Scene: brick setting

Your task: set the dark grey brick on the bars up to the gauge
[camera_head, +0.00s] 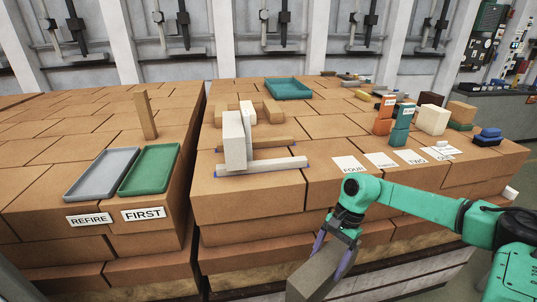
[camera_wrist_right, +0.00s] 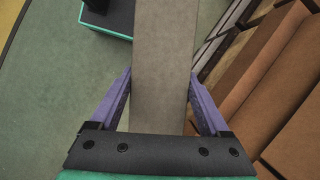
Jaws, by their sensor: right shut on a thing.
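The dark grey brick (camera_head: 316,276) is in my right gripper (camera_head: 336,248), low in front of the brick stack and clear of it. In the right wrist view the brick (camera_wrist_right: 163,60) runs lengthwise between the two purple fingers, which press its sides. Two bars lie on the stack top: a pale front bar (camera_head: 275,164) and a brownish rear bar (camera_head: 268,142). A white brick (camera_head: 234,142) stands on edge across them, with another pale block (camera_head: 248,113) behind it. I cannot tell which piece is the gauge. My left gripper is out of view.
Left are a grey tray (camera_head: 102,173), a green tray (camera_head: 151,168) and an upright wooden piece (camera_head: 145,115). A teal tray (camera_head: 288,88) lies at the back. Number cards (camera_head: 381,160) and stacked coloured bricks (camera_head: 400,125) are right of the bars. The stack's front edge is near my arm.

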